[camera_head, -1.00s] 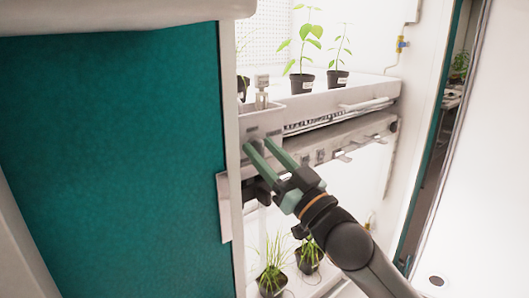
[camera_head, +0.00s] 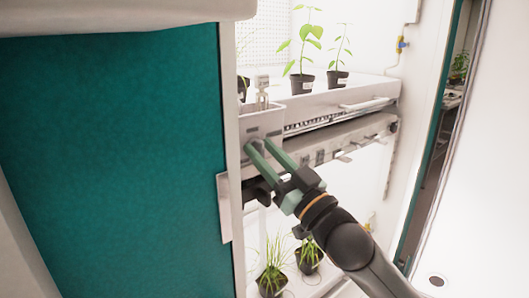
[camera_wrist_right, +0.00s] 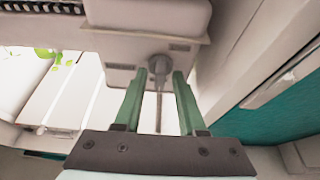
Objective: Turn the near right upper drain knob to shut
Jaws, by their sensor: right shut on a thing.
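The upper drain knob (camera_wrist_right: 159,66) is a small grey knob under the near end of the upper shelf, with a thin stem below it in the right wrist view. My right gripper (camera_wrist_right: 157,80) has its two green fingers on either side of the knob and is shut on it. In the head view, my right gripper (camera_head: 259,144) reaches in from the lower right to the front of the upper drain box (camera_head: 262,124). The fingers largely hide the knob there. My left gripper is not in view.
The teal chamber panel (camera_head: 110,150) stands close on the left of the gripper. Potted seedlings (camera_head: 302,84) stand on the upper shelf, and grassy pots (camera_head: 271,284) stand below. The white door (camera_head: 490,150) is at the right. Open space lies below the shelf.

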